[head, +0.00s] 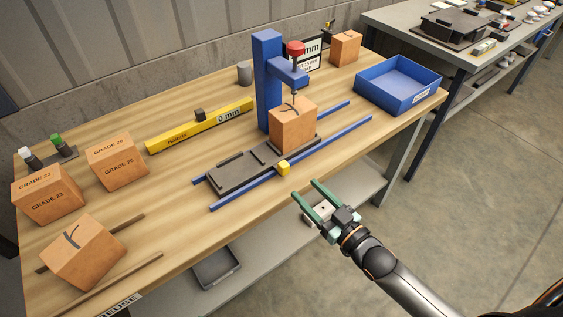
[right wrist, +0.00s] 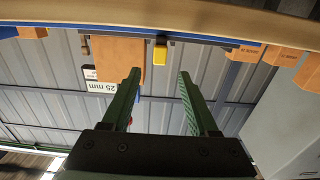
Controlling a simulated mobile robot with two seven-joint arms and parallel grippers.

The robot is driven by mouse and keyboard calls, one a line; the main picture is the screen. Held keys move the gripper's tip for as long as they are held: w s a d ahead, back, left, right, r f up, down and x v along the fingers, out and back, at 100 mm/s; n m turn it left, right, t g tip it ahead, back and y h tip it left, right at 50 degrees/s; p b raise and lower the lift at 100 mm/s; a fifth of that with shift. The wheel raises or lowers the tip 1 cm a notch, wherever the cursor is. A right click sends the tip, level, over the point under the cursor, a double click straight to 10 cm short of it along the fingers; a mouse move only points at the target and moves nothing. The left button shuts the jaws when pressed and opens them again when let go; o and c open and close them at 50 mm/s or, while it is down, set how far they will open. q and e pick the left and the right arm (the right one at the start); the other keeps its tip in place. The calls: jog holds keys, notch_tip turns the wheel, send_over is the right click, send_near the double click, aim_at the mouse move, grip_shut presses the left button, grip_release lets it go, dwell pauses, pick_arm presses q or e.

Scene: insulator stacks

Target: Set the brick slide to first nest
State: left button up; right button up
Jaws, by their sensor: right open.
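The brick slide (head: 238,172) is a dark plate with raised ledges, lying between two blue rails. A yellow knob (head: 283,167) is on its front side; it also shows in the right wrist view (right wrist: 160,54). An orange brick (head: 293,129) with a dark mark on top stands on the slide's right part, below the spindle of a blue press (head: 268,80) with a red knob (head: 295,48). My right gripper (head: 305,190) is open and empty at the table's front edge, pointing toward the yellow knob, apart from it. My left gripper is not in view.
A yellow Hallrite bar (head: 200,125) reading 0 mm lies behind the slide. Graded bricks (head: 118,162) and a marked brick (head: 82,252) on wooden strips stand left. A blue tray (head: 398,84) is at right. A sign stands behind the press. Bare tabletop lies left of the slide.

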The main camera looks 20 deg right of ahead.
aim_at(286, 170)
jog(key=x, duration=1)
jog(key=shift+w, duration=0.15)
grip_shut()
dwell(1.1)
